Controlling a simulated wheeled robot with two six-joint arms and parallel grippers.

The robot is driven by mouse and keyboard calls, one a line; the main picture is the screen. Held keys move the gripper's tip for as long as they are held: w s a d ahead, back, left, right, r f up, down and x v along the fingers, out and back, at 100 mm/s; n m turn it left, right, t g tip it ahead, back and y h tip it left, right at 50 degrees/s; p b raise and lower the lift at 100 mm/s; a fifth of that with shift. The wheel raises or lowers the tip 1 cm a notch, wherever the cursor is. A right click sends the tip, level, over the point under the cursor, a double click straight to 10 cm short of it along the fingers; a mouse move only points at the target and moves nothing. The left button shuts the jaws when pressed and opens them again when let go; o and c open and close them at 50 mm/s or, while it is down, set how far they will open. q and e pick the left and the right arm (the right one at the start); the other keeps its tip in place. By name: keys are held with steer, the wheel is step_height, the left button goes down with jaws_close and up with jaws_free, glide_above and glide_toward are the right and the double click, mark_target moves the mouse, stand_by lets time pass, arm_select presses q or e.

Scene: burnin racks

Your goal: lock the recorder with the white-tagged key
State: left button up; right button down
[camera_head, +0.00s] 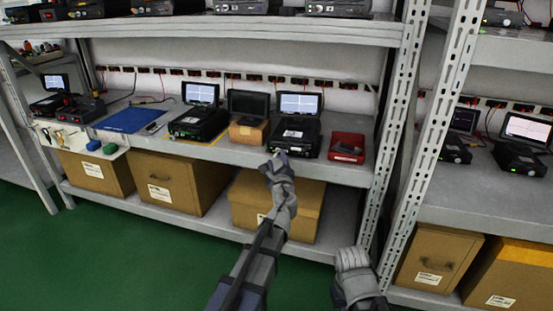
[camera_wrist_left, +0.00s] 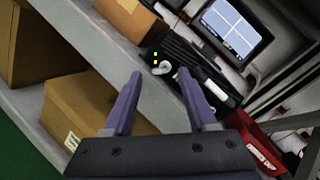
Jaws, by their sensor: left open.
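My left gripper (camera_head: 277,158) is at the shelf's front edge, before a black recorder (camera_head: 296,136) with a lit screen (camera_head: 299,103) above it. In the left wrist view the left gripper (camera_wrist_left: 161,76) is open, its two purple-grey fingers apart with nothing between them. Beyond the fingertips, a small white curled piece (camera_wrist_left: 162,69) is on the recorder's front (camera_wrist_left: 192,75), beside small yellow lights. I cannot tell whether it is the white-tagged key.
A red tray (camera_head: 347,147) is right of the recorder. A small dark monitor on a cardboard box (camera_head: 249,131) is to its left. Cardboard boxes (camera_head: 276,202) fill the lower shelf.

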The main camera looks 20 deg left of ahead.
arm_select(q)
steer(key=shift+x, duration=0.9)
steer(key=shift+c, duration=0.2)
jaws_close()
